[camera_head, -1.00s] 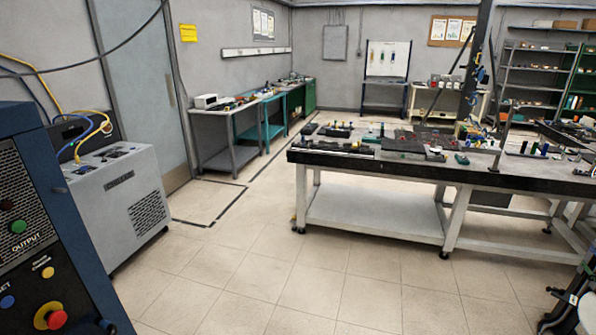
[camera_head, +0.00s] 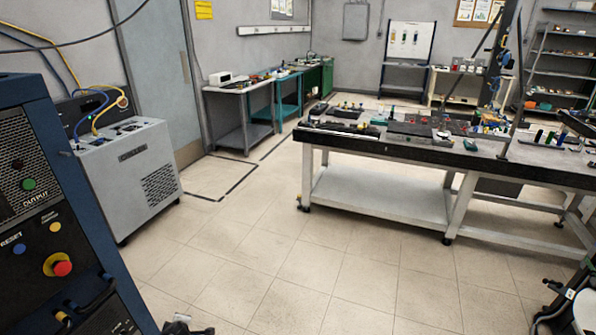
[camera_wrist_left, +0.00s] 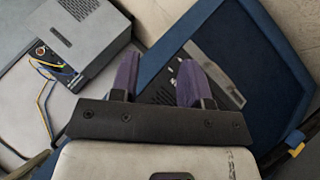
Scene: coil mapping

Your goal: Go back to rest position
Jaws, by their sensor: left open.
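My left gripper (camera_wrist_left: 160,75) shows in the left wrist view, with its two purple fingers apart and nothing between them. A blue-framed cabinet (camera_wrist_left: 235,30) lies behind and below the fingers there. In the head view, the same blue cabinet (camera_head: 65,190) stands at the lower left, with a panel of buttons and a red knob. A small dark and pale part (camera_head: 185,326) shows at the bottom edge, too little of it to identify. My right gripper cannot be made out; only dark and white parts (camera_head: 575,305) show at the lower right edge.
A grey machine (camera_head: 125,175) with yellow and blue cables stands behind the blue cabinet; it also shows in the left wrist view (camera_wrist_left: 75,35). A long workbench (camera_head: 400,205) carrying several tools is at the right. The tiled floor (camera_head: 290,270) between them is clear.

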